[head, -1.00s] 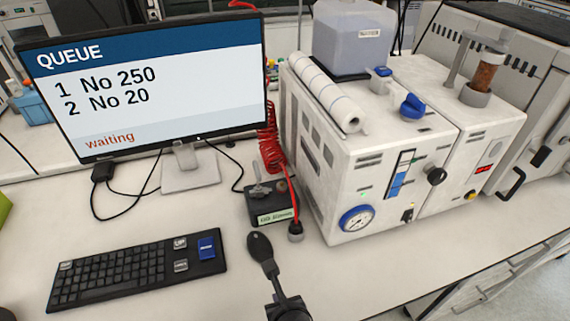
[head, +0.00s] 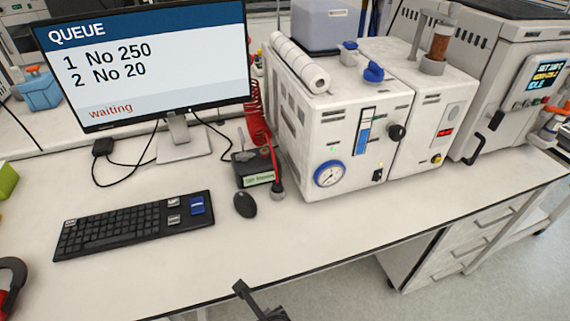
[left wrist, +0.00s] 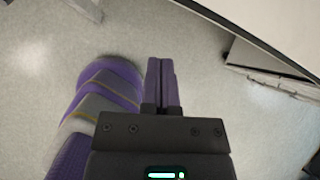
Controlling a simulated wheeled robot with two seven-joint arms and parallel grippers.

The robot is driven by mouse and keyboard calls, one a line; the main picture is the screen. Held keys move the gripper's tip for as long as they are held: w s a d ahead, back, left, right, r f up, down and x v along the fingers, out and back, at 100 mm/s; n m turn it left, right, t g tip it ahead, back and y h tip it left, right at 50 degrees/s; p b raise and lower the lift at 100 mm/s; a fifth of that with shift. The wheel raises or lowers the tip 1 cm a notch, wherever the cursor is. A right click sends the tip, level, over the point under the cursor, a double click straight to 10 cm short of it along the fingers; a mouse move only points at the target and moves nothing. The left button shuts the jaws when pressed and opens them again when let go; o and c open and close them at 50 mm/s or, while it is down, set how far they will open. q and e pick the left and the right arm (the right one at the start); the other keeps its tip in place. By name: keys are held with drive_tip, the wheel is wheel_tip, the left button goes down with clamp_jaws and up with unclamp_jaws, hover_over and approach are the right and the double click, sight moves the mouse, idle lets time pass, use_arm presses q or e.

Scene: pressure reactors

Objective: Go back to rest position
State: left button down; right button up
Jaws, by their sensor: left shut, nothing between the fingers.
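The bench (head: 300,225) carries a keyboard (head: 133,224), a black mouse (head: 245,204), a monitor (head: 145,60) reading "QUEUE" and "waiting", and a white machine (head: 340,125) with a gauge. A drawer cabinet (head: 450,245) stands below at right.

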use_arm(q)
drive_tip(key=s+a+f+n+g+h+b, duration=0.1)
drive_tip(key=s+a+f+n+g+b, duration=0.15)
drive_tip(key=s+f+n, duration=0.4)
drive_tip(key=s+a+f+n+g+b, duration=0.2)
drive_tip(key=s+a+f+n, duration=0.2)
drive_tip(key=f, duration=0.6)
drive_tip(key=s+a+f+n+g+b, duration=0.1)
drive_tip(key=s+a+f+n, duration=0.3)
drive_tip(key=s+n, duration=0.4)
drive_tip(key=s+a+f+n+h+b, duration=0.1)
drive_tip(key=s+a+f+n+b, duration=0.2)
drive_tip(key=s+f+n, duration=0.3)
drive_tip(key=s+a+n, duration=0.1)
drive_tip(key=s+n, duration=0.1)
drive_tip(key=s, duration=0.1)
drive_tip(key=shift+s+g+b, duration=0.3)
drive_tip(key=shift+g, duration=0.05)
